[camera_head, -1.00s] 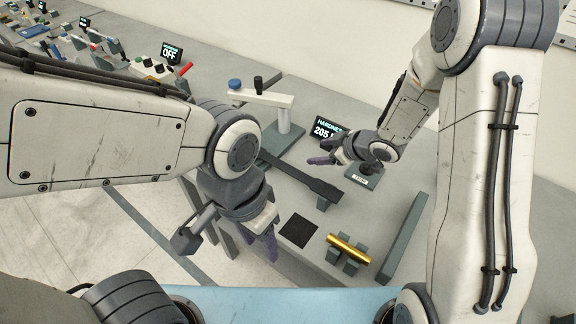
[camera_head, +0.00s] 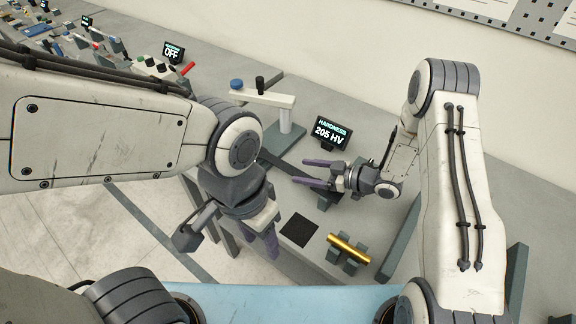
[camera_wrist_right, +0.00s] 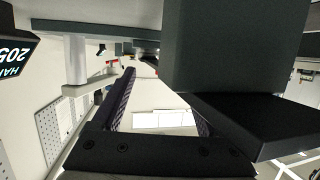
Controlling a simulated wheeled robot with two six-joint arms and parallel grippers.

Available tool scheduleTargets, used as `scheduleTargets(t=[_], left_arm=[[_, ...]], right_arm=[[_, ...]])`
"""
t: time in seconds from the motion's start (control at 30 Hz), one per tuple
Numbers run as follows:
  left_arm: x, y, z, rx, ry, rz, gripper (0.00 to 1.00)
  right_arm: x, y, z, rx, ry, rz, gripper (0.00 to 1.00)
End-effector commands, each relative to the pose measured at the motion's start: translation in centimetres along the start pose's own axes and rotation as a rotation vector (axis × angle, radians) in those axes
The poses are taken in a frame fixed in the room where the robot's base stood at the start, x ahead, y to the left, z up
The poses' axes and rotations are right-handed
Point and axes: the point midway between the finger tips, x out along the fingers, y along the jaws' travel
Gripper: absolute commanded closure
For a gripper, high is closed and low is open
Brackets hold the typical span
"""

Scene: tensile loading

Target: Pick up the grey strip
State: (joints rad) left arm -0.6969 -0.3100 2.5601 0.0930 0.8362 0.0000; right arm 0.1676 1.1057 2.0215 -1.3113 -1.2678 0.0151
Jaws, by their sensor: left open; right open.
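The grey strip (camera_head: 281,164) is a long dark bar above the bench in the head view. Its near-right end is hidden by my right gripper. My right gripper (camera_head: 307,173) is open, fingers pointing left, over or beside the strip; contact cannot be told. In the right wrist view my right gripper (camera_wrist_right: 163,97) shows its purple fingers apart. A large dark block (camera_wrist_right: 235,45) fills that view's upper right; I cannot tell whether it is the strip. My left gripper (camera_head: 262,238) is open and points down at the bench's front edge, apart from the strip.
A gold cylinder (camera_head: 348,247) rests on grey supports, right of a black square pad (camera_head: 299,229). A hardness display (camera_head: 331,132) stands behind my right gripper. A lever stand (camera_head: 287,116) stands behind the strip. More equipment lines the bench at upper left.

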Motion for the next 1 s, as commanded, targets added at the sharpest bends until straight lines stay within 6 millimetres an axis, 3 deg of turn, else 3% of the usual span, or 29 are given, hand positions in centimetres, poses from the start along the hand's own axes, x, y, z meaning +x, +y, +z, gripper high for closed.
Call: scheduleTargets(t=[0.1,0.2,0.5,0.53,0.7,0.73,1.0], left_arm=[[-1.6,0.1,-0.1,-0.001,0.000,0.000,0.50],[-1.7,0.1,-0.1,-0.001,0.000,0.000,0.50],[-1.7,0.1,-0.1,-0.001,0.000,0.000,0.50],[-1.7,0.1,-0.1,-0.001,0.000,0.000,0.50],[-1.7,0.1,-0.1,-0.001,0.000,0.000,0.50],[-1.7,0.1,-0.1,-0.001,0.000,0.000,0.50],[-1.7,0.1,-0.1,-0.001,0.000,0.000,0.50]], right_arm=[[1.9,-0.2,-0.9,-0.001,0.000,-0.005,0.24],[3.2,-0.1,-0.6,-0.001,-0.001,-0.003,0.24],[3.8,0.0,-0.4,0.000,-0.001,0.001,0.24],[3.8,0.0,-0.4,0.000,-0.001,0.001,0.27],[3.8,0.0,-0.4,0.000,-0.001,0.001,0.93],[3.8,0.0,-0.4,-0.001,-0.001,0.001,1.00],[3.8,0.0,-0.3,0.000,-0.002,0.001,1.00]])
